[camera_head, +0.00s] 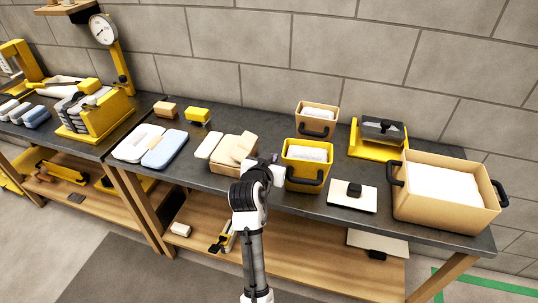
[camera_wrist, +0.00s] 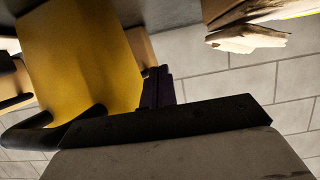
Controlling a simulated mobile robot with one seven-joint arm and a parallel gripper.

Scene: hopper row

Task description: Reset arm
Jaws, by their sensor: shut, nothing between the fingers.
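My arm reaches from the bottom of the head view to the front of the dark bench. My gripper (camera_head: 275,158) is just left of a yellow bin (camera_head: 307,166) with a black handle. A tan box of folded cloth-like pieces (camera_head: 234,151) is on its other side. In the wrist view my gripper (camera_wrist: 158,75) has its dark fingers together with nothing between them. The yellow bin (camera_wrist: 80,50) fills the left of that view, close to the fingers. I cannot tell whether they touch.
A tan bin (camera_head: 317,118) stands behind the yellow bin. To the right are a white plate with a black block (camera_head: 352,196), a yellow-framed device (camera_head: 378,137) and a large tan bin (camera_head: 445,205). Blue and white pads (camera_head: 165,148) lie left. A wooden shelf (camera_head: 290,250) runs below.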

